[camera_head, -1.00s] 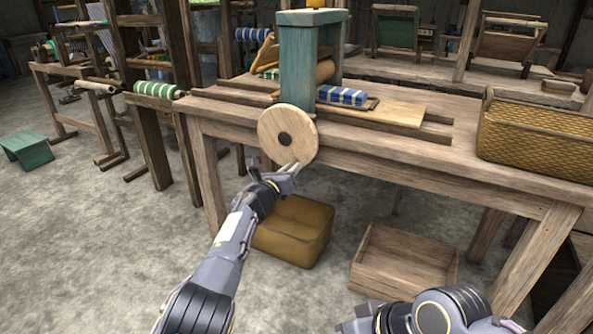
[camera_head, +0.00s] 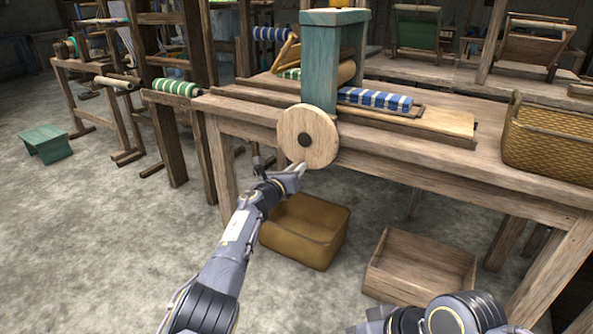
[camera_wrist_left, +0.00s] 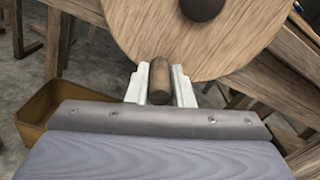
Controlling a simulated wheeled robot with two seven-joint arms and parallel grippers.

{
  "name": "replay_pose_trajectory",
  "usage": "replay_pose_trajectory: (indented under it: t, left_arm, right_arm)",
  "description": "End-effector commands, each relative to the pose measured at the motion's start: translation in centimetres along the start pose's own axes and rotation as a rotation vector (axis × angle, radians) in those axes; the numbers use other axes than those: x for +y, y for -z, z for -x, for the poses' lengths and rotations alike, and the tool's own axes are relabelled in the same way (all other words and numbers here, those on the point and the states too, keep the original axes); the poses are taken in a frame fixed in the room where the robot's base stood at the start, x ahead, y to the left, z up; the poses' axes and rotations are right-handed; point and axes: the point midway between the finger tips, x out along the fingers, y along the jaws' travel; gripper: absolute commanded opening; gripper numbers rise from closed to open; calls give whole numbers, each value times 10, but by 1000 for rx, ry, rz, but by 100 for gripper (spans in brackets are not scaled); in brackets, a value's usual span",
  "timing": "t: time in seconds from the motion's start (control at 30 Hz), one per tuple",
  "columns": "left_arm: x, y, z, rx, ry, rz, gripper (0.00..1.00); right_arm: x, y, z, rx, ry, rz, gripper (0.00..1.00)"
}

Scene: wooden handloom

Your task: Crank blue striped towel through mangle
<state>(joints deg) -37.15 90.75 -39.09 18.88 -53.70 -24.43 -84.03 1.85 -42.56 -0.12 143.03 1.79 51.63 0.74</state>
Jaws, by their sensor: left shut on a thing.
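The mangle has a teal wooden frame (camera_head: 320,62) standing on the table, with a round wooden crank wheel (camera_head: 308,137) on its front side. My left gripper (camera_head: 298,170) is at the lower rim of the wheel. In the left wrist view the left gripper (camera_wrist_left: 160,84) is shut on a short wooden crank peg (camera_wrist_left: 159,80) that sticks out from the wheel (camera_wrist_left: 195,30). The blue and white striped towel (camera_head: 374,98) lies at the right side of the mangle frame, on a wooden board (camera_head: 440,121). Part of my right arm shows at the bottom right; its gripper is out of view.
A wicker basket (camera_head: 550,140) stands on the table's right end. A yellow bin (camera_head: 306,232) and a wooden crate (camera_head: 420,265) sit on the floor below. A green striped roll (camera_head: 174,88) is at the left. A green stool (camera_head: 42,146) stands far left.

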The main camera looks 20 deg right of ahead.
Motion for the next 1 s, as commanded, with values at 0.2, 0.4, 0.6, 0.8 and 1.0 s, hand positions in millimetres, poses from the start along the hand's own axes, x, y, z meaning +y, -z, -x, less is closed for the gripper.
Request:
replay_pose_trajectory:
  t: [0.2,0.4,0.6,0.8,1.0]
  left_arm:
    - [3,-4,1,-5,-7,5,0]
    - [2,-3,1,-5,-5,4,36]
    - [1,-2,0,-3,-2,2,42]
    - [1,-1,2,-1,-2,1,42]
    - [4,-1,13,-1,-5,3,42]
  right_arm:
    - [0,0,0,0,0,0,0]
    - [0,0,0,0,0,0,0]
    - [0,0,0,0,0,0,0]
    - [1,-1,-2,0,0,0,0]
    - [4,-5,-10,0,0,0,0]
